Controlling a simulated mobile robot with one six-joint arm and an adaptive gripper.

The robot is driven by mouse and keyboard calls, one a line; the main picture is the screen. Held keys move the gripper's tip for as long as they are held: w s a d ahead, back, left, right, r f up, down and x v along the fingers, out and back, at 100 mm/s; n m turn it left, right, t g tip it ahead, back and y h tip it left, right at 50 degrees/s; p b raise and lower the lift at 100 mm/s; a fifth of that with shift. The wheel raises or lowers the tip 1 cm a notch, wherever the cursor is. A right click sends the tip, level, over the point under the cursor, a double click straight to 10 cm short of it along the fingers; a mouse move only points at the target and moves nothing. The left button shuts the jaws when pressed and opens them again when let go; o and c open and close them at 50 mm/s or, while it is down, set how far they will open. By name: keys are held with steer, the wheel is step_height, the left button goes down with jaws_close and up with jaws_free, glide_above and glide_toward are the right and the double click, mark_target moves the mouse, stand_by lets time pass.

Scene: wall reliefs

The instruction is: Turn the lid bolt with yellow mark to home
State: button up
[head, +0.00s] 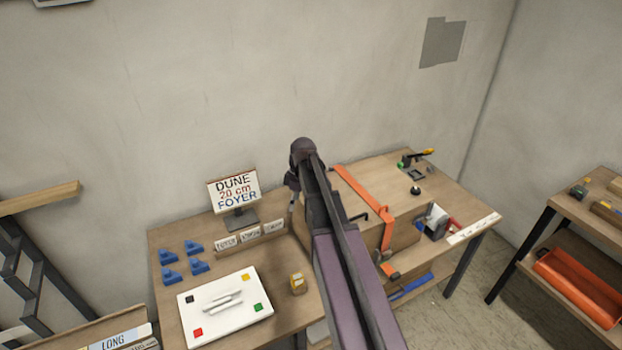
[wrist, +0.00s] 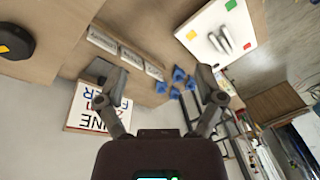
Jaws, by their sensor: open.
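A wooden box (head: 346,212) with an orange strap (head: 368,199) stands on the table, partly hidden behind my arm. A small black handle (head: 359,216) shows on the box, left of the strap. I cannot make out a yellow mark on it. In the wrist view, a round black knob (wrist: 14,42) sits on a wooden surface at the upper left; I cannot tell if it is a lid bolt. My gripper (wrist: 160,80) is open and empty, its fingers wide apart. In the head view it is mostly hidden behind my arm, left of the box.
A DUNE FOYER sign (head: 235,190) stands behind a row of labels (head: 250,236). Blue pieces (head: 184,260) and a white board (head: 226,308) lie left. Small tools (head: 416,158) lie at the table's right.

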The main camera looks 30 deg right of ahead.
steer(key=w+d+r+n+y+p, duration=0.1)
steer(key=w+d+r+n+p, duration=0.2)
steer(key=d, duration=0.5)
steer(key=w+d+r+n+y+p, duration=0.1)
steer(key=w+d+r+n+p, duration=0.2)
steer(key=w+d+r+n, duration=0.2)
steer(key=w+d, duration=0.1)
steer(key=d, duration=0.2)
steer(key=shift+w+r, duration=0.25)
steer(key=shift+w, duration=0.15)
steer(key=shift+a+f, duration=0.1)
steer(key=shift+f, duration=0.1)
steer(key=b+x, duration=1.2)
steer(key=x, duration=0.1)
steer(key=shift+w+f, duration=0.15)
steer(key=shift+f, duration=0.1)
steer(key=c, duration=1.2)
